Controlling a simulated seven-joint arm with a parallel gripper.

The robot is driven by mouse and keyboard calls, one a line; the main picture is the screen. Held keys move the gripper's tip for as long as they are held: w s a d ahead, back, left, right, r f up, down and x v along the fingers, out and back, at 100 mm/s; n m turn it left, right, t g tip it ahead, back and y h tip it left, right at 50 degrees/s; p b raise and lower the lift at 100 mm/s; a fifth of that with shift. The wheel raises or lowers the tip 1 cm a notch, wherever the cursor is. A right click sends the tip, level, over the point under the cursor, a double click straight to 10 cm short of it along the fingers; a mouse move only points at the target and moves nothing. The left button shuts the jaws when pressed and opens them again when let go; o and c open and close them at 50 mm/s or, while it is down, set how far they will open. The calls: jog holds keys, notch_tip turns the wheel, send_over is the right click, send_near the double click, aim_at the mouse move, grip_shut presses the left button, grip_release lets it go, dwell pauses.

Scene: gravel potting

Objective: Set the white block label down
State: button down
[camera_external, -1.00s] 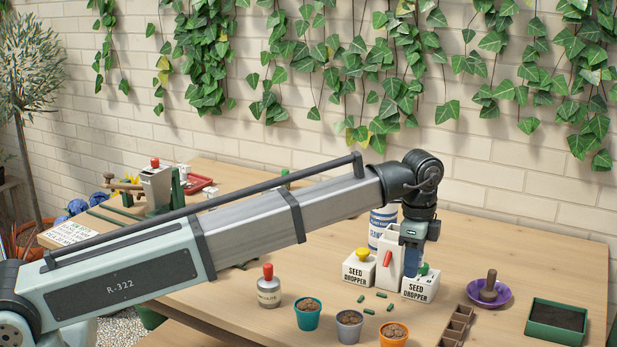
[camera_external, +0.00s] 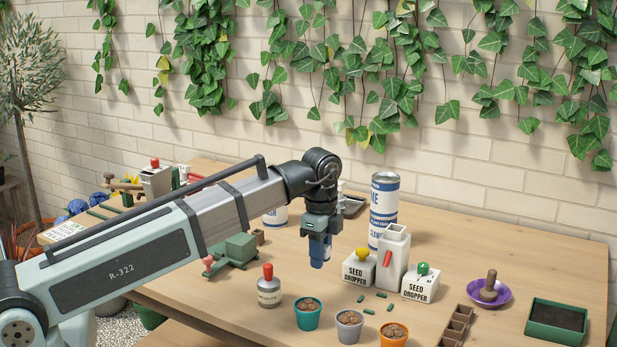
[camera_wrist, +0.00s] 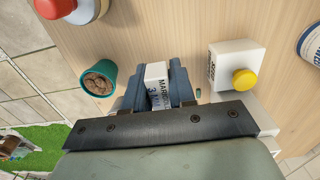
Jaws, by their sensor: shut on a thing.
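The white block label (camera_wrist: 156,73), with dark and blue print on its side, is between the blue fingers of my gripper (camera_wrist: 158,82) in the wrist view. My gripper is shut on it. In the external view my gripper (camera_external: 317,262) points down over the bench, left of the seed dropper with the yellow knob. The label cannot be made out there; the fingers hide it. The gap between the label and the bench top cannot be told.
The yellow-knobbed seed dropper (camera_external: 359,268) stands to the right, with a white dispenser (camera_external: 394,255) beside it. A red-topped bottle (camera_external: 268,290) and a teal pot (camera_external: 307,316) stand in front. A green device (camera_external: 236,250) is at left. Bare wood lies between them.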

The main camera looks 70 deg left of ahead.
aim_at(320, 296)
jog(key=shift+f, duration=3.7)
jog(key=c, duration=0.9)
grip_release()
jog(key=shift+f, duration=0.1)
jog(key=shift+c, duration=0.2)
notch_tip(320, 296, up, 12)
jog(key=shift+r, duration=0.15)
